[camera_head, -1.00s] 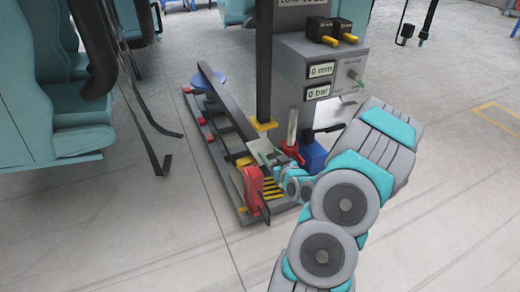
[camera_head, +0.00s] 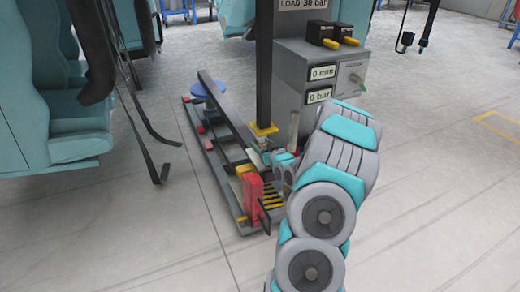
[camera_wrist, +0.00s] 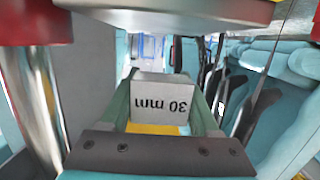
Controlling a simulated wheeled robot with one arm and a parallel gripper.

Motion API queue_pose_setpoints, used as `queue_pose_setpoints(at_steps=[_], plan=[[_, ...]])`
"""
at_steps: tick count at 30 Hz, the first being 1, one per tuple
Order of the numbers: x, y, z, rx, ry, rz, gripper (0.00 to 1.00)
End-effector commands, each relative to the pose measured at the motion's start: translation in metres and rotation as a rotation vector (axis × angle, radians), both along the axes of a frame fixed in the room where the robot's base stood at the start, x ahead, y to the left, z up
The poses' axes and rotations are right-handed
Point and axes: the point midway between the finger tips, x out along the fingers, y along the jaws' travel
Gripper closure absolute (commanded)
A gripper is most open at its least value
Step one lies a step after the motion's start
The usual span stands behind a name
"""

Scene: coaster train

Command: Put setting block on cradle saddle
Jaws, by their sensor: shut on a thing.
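The setting block (camera_wrist: 160,98) is a grey block marked "30 mm", with the writing upside down in the wrist view. My gripper (camera_wrist: 163,120) is shut on it, with a greenish finger on each side. In the head view my gripper (camera_head: 272,158) is low over the near part of the grey rig, just right of the long dark beam. The block is too small or hidden to make out there. I cannot tell for certain which part of the rig is the cradle saddle. A yellow surface (camera_wrist: 152,128) shows below the block in the wrist view.
A shiny metal post (camera_wrist: 30,90) and a grey overhanging plate (camera_wrist: 165,10) are close to my gripper. A red upright (camera_head: 252,193) stands at the rig's near end. A grey control box (camera_head: 318,75) stands behind, and teal seats (camera_head: 60,110) are at left.

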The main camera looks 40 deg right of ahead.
Motion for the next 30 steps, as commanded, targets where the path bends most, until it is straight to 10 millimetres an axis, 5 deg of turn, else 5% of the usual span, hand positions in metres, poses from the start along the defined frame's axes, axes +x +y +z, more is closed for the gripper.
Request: queue_pose_setpoints(at_steps=[7, 18, 29, 30], plan=[[0.025, -0.010, -0.001, -0.001, -0.004, -0.001, 1.00], [0.025, -0.011, -0.036, 0.001, -0.001, -0.001, 1.00], [0.025, -0.011, -0.039, -0.001, -0.002, -0.001, 1.00], [0.025, -0.011, -0.040, -0.001, -0.002, -0.001, 0.35]])
